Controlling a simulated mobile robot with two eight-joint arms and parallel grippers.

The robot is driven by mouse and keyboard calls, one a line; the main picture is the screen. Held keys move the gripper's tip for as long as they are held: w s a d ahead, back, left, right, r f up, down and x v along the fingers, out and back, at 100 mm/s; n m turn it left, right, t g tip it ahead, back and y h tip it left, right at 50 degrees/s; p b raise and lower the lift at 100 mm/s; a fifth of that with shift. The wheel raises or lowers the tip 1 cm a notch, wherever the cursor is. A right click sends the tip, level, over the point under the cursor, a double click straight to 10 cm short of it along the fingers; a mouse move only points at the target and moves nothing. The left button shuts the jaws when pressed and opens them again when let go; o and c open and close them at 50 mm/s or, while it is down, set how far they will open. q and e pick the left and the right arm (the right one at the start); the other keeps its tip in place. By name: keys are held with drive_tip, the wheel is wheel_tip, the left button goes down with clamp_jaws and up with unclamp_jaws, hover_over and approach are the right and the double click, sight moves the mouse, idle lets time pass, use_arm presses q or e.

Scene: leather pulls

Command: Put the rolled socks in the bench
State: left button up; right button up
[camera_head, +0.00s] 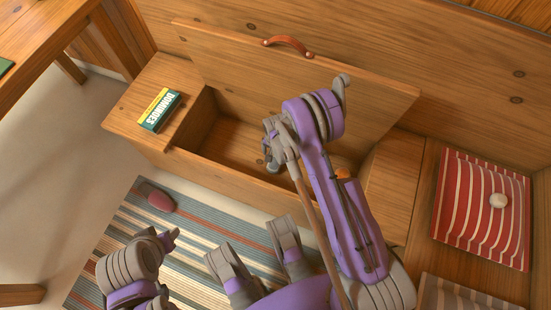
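A green and yellow dominoes box (160,110) lies on the bench's left end. An orange item (342,173) shows partly behind my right arm. A dark red slipper-like object (157,197) lies on the striped rug (190,215). A wooden table (38,32) stands upper left.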

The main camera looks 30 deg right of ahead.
wheel_tip(320, 180, up, 4)
drive_tip(key=shift+f+p, duration=0.2)
drive_tip(key=shift+p, duration=0.1)
wheel_tip(320, 180, up, 10)
drive_tip(key=n, duration=0.2)
hover_over(274, 162)
drive_tip(key=s+a+r+n+t, duration=0.15)
drive_tip(key=s+r, duration=0.25)
drive_tip(key=r, duration=0.6)
drive_tip(key=s+a+r+n+t, duration=0.1)
drive_tip(key=s+r+n, duration=0.2)
drive_tip(key=s+r, duration=0.2)
drive_tip(key=s+r+n+t, duration=0.2)
drive_tip(key=s+r, duration=0.3)
drive_tip(key=s, duration=0.7)
drive_tip(key=shift+a+r+n, duration=0.2)
drive_tip(key=shift+a+n, duration=0.15)
drive_tip(key=shift+n, duration=0.2)
